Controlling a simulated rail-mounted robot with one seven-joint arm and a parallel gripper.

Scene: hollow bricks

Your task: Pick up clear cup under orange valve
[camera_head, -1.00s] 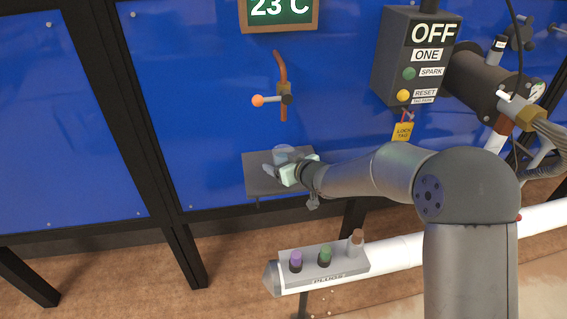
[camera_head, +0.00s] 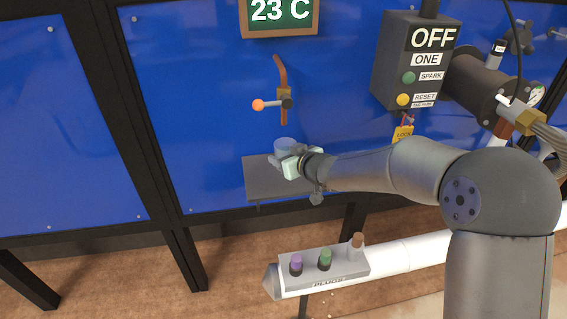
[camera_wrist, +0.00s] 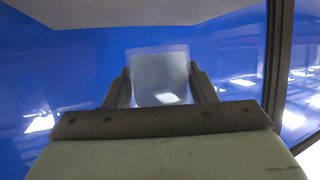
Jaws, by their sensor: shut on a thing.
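The clear cup (camera_head: 284,146) is held by my gripper (camera_head: 282,158) just above the small grey shelf, below the valve. In the wrist view the cup (camera_wrist: 160,76) stands between the two dark fingers of my gripper (camera_wrist: 161,88), which are shut on it from both sides. The cup looks upright and see-through; I cannot tell whether anything is in it. The orange-knobbed valve (camera_head: 259,105) sits on a copper pipe on the blue wall, above the cup. Its handle points left.
The grey shelf (camera_head: 262,186) juts from the blue wall under the cup. A grey plug holder (camera_head: 335,268) with purple, green and brown plugs sits on a white pipe (camera_head: 405,256) in front. A control box (camera_head: 390,60) reading OFF hangs at the upper right.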

